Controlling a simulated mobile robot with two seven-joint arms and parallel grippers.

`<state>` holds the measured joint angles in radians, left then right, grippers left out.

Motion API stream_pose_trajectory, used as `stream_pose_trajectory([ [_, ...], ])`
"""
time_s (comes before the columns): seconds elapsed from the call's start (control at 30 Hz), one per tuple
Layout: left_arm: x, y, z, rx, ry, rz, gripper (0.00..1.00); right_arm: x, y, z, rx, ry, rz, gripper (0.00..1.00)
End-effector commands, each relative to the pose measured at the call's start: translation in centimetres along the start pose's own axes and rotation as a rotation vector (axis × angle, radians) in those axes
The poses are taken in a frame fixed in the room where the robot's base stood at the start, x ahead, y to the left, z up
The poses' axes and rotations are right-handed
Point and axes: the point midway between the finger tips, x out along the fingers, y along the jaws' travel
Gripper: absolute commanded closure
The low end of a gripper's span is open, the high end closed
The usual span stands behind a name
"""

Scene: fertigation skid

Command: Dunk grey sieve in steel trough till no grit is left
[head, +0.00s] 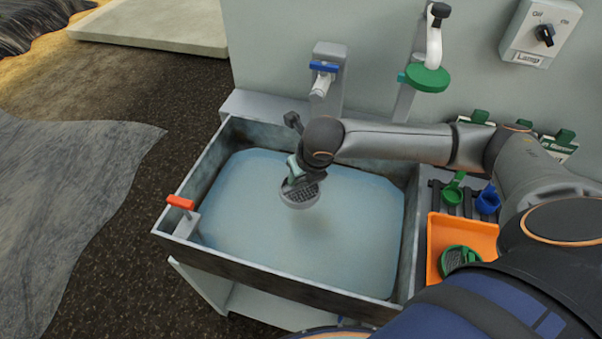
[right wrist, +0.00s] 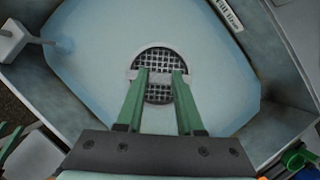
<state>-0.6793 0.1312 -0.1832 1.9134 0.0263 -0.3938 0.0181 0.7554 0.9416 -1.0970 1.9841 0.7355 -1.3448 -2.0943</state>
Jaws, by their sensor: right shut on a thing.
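The grey sieve (head: 299,198) is round with a dark mesh and is at the water in the middle of the steel trough (head: 194,176). My right gripper (head: 298,180) reaches in from the right and is shut on it. In the right wrist view, the green fingers (right wrist: 160,78) close on a grey bar across the sieve (right wrist: 160,56). The mesh shows open squares; I cannot tell whether grit sits in it. The water below the sieve has a faint brownish cloud. My left gripper is not in view.
A blue-handled tap (head: 324,69) stands behind the trough, with a green disc (head: 427,79) on a post to its right. A red-handled lever (head: 180,202) is on the left rim. An orange tray (head: 434,231) holding a green sieve (head: 458,260) lies to the right.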

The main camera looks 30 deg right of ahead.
Motion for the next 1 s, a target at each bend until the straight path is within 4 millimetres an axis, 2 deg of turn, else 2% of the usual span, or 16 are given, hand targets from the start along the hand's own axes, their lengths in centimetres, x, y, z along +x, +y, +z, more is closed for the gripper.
stream_pose_trajectory([
  [0.03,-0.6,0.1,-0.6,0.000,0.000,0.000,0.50,-0.7,0.0,0.3,0.000,0.000,0.000,1.00],
  [0.6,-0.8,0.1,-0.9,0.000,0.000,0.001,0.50,-4.5,0.0,1.9,0.000,-0.002,0.000,1.00],
  [1.0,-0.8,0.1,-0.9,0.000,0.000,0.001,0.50,-5.2,0.0,2.1,0.000,0.000,0.000,1.00],
])
